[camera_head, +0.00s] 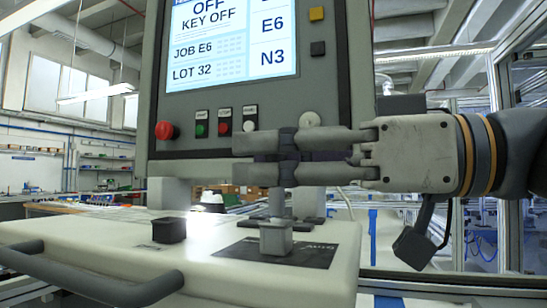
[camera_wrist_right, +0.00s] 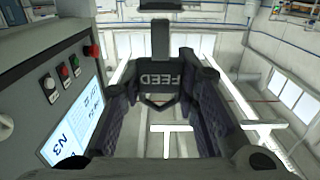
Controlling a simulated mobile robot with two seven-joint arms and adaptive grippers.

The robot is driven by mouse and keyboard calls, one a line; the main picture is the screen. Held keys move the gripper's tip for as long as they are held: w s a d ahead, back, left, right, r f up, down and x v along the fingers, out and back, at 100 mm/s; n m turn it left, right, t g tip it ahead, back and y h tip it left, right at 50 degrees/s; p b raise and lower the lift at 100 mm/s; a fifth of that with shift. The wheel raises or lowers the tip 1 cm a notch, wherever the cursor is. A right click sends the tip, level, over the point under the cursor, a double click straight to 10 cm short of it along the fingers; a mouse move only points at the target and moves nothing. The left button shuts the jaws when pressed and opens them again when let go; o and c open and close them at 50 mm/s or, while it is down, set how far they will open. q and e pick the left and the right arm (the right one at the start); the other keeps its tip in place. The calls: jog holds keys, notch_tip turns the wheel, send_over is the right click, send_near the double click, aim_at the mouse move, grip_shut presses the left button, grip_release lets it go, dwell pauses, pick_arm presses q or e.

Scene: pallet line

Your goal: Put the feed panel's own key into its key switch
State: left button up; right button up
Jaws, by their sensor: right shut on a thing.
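My right gripper (camera_head: 240,157) reaches in from the right, in front of the lower edge of the feed panel (camera_head: 350,90). Its fingers are shut on a dark key tagged FEED (camera_wrist_right: 160,78), which sits between the finger pads in the right wrist view. A grey shaft (camera_head: 277,203) runs down below the fingers towards a small grey block (camera_head: 275,238) on the console; I cannot tell whether they touch. The panel's screen (camera_head: 230,40) reads KEY OFF. A pale round fitting (camera_head: 309,119) on the panel may be the key switch; its face is unclear. My left gripper is not in view.
A red mushroom button (camera_head: 165,130) and small green and red buttons line the panel's lower part. The pale console (camera_head: 100,245) below carries a black block (camera_head: 169,230) and a dark label plate (camera_head: 320,252). A grey handle bar (camera_head: 95,288) curves along its front left.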

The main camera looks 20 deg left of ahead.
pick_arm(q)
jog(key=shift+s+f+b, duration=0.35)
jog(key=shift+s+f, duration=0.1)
pick_arm(e)
jog(key=shift+f, duration=1.05)
dwell(0.4)
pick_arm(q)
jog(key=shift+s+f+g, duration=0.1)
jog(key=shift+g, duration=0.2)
pick_arm(e)
jog(key=shift+f, duration=0.25)
jog(key=shift+f, duration=0.1)
jog(key=o, duration=1.1)
jog(key=shift+o, duration=0.5)
jog(key=o, duration=0.5)
